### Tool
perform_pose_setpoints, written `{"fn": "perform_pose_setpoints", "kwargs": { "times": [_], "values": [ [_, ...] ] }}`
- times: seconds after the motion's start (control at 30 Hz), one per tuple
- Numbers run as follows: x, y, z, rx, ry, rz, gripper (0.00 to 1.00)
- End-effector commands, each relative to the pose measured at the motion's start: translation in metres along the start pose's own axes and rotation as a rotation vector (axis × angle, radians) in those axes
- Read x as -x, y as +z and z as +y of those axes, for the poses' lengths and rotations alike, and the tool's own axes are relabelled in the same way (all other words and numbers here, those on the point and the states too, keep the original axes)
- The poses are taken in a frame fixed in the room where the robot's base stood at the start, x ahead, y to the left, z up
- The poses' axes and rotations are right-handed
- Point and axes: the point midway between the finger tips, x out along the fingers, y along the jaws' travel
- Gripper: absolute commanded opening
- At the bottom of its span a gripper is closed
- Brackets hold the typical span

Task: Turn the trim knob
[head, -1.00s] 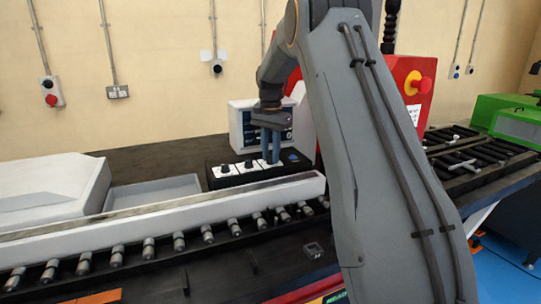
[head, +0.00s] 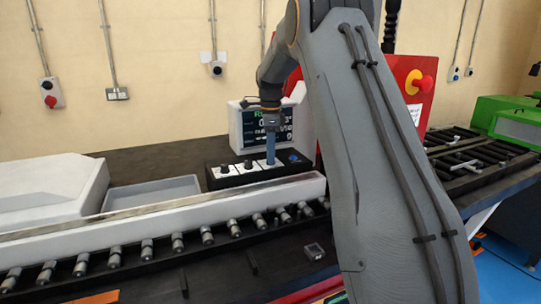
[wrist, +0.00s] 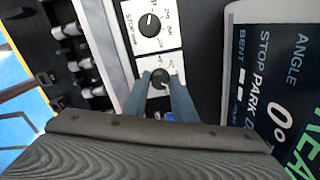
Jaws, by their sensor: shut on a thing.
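The control box (head: 212,179) stands behind the white rail, with a row of black knobs on white plates. My gripper (head: 270,161) points straight down at the right-hand knob, its blue-grey fingers lined up one behind the other in the head view. In the wrist view the fingers are shut on this black knob (wrist: 158,79), one on each side. Its plate's lettering is mostly hidden, so I cannot read whether it says trim. The neighbouring knob (wrist: 150,25) carries a stop scale in mm and is free. In the head view the fingers hide the held knob.
A display (head: 248,124) stands behind the box; the wrist view shows it (wrist: 262,80) reading angle 0°. A blue button (head: 293,158) sits right of the held knob. A red panel with an emergency stop (head: 424,84) and a grey tray (head: 150,193) flank the box.

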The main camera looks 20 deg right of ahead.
Motion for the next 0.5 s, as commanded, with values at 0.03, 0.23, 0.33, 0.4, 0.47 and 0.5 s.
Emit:
{"fn": "perform_pose_setpoints", "kwargs": {
  "times": [0.03,0.23,0.33,0.4,0.47,0.5],
  "values": [
    [0.0030,-0.0010,-0.0018,-0.029,-0.007,0.001,0.02],
    [0.0031,-0.0010,-0.0018,-0.127,-0.007,0.000,0.02],
    [0.0032,-0.0010,-0.0018,-0.158,-0.007,0.000,0.02],
    [0.0032,-0.0011,-0.0017,-0.173,-0.007,0.000,0.02],
    [0.0032,-0.0011,-0.0017,-0.182,-0.007,0.000,0.02],
    [0.0032,-0.0011,-0.0017,-0.186,-0.007,0.000,0.02]
  ]
}}
